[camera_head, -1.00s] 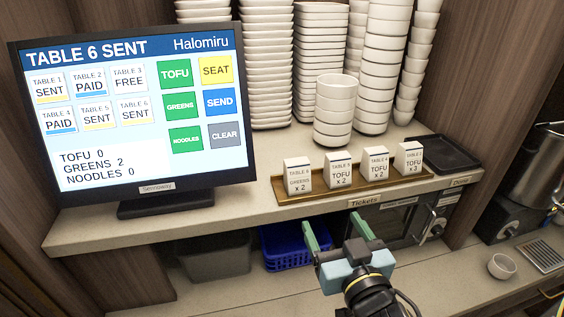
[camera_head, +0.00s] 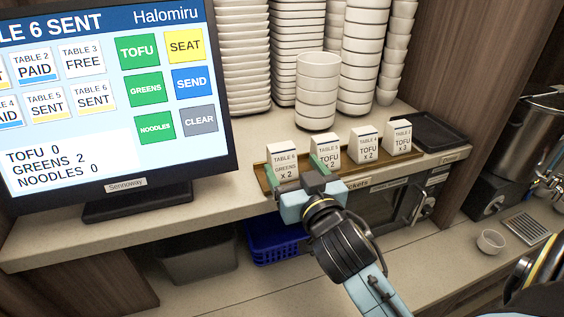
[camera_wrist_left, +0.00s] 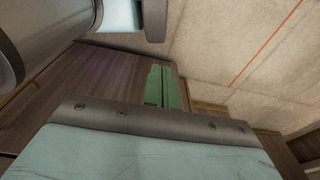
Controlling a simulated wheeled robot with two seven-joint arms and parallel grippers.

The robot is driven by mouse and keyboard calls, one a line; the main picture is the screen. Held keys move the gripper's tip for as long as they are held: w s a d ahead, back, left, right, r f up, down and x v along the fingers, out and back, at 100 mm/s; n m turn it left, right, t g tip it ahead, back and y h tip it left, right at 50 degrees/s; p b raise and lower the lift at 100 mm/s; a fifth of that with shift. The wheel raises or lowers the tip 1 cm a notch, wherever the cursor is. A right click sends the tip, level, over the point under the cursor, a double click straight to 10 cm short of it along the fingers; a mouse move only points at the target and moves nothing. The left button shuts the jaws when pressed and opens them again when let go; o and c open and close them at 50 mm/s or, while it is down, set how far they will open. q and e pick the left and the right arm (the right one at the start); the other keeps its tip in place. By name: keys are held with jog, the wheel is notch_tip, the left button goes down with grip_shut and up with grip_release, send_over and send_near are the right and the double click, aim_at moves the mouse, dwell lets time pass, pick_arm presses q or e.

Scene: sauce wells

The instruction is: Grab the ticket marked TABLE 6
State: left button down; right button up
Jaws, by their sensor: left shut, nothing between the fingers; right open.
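Several white tickets stand in a row on a tan tray (camera_head: 341,173). The leftmost ticket (camera_head: 283,157) shows GREENS x 2, and its small top line looks like TABLE 6. My right gripper (camera_head: 292,168) is open at this ticket, one green finger near its left side and the other near its right. I cannot tell whether either finger touches it. The second ticket (camera_head: 328,149), partly hidden by the right finger, the third (camera_head: 364,145) and the rightmost (camera_head: 398,137) show TOFU. My left gripper (camera_wrist_left: 163,86) is shut and empty in the left wrist view.
A screen (camera_head: 110,90) stands left of the tray. Stacked white bowls (camera_head: 317,90) stand behind the tickets, and a black tray (camera_head: 440,132) lies to the right. Below the shelf are a blue basket (camera_head: 273,240) and a grey bin (camera_head: 200,258).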

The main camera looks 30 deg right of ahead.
aim_at(284, 158)
jog(key=x, duration=0.1)
jog(key=p+x, duration=0.1)
jog(key=x, duration=0.3)
jog(key=shift+a+r+p, duration=0.15)
jog(key=shift+a+p, duration=0.2)
jog(key=shift+w, duration=0.25)
pick_arm(q)
jog(key=shift+s+r, duration=0.7)
jog(key=shift+r, duration=0.15)
pick_arm(e)
jog(key=c, duration=1.1)
